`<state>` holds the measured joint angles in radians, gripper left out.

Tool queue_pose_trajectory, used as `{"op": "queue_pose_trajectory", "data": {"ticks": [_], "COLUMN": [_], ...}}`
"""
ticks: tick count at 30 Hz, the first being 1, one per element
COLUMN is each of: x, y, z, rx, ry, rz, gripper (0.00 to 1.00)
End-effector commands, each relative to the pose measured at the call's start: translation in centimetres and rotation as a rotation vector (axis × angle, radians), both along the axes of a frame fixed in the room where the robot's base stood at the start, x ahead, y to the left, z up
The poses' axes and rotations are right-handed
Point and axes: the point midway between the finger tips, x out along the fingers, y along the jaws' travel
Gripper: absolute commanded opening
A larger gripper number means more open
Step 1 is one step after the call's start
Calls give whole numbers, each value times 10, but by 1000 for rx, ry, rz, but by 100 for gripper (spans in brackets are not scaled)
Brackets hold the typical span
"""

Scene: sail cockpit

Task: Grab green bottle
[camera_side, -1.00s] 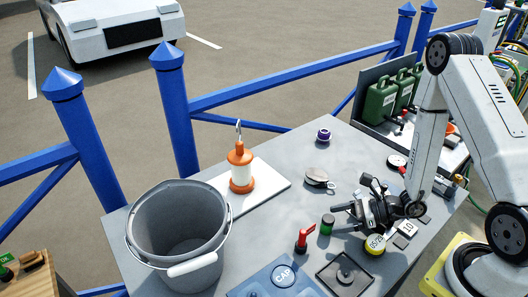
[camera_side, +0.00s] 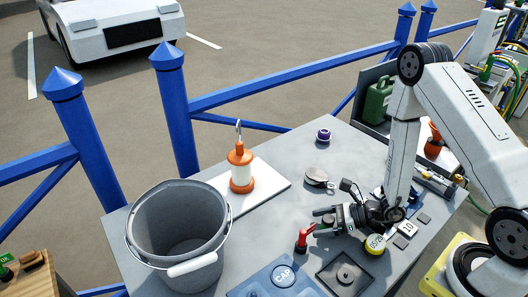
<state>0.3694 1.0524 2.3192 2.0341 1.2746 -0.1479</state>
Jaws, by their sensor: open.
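My gripper (camera_side: 321,221) is open, low over the grey table, with its fingers pointing left. The small green bottle with a dark cap stood at this spot in the earlier view. Now the fingers are around or right beside that spot, and the bottle is mostly hidden and hard to make out. I cannot tell whether the fingers touch it.
A red-handled item (camera_side: 303,240) stands close in front of the fingers.

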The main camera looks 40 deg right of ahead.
Motion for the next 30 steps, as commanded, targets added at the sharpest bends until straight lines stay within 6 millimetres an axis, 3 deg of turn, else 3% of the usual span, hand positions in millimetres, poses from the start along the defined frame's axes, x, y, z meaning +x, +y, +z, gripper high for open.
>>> {"op": "queue_pose_trajectory", "data": {"ticks": [6, 12, 15, 30], "x": [0, 0, 0, 0], "y": [0, 0, 0, 0], "z": [0, 0, 0, 5], "rx": [0, 0, 0, 0], "ry": [0, 0, 0, -1], "rz": [0, 0, 0, 0], "gripper": [89, 26, 0, 0]}}
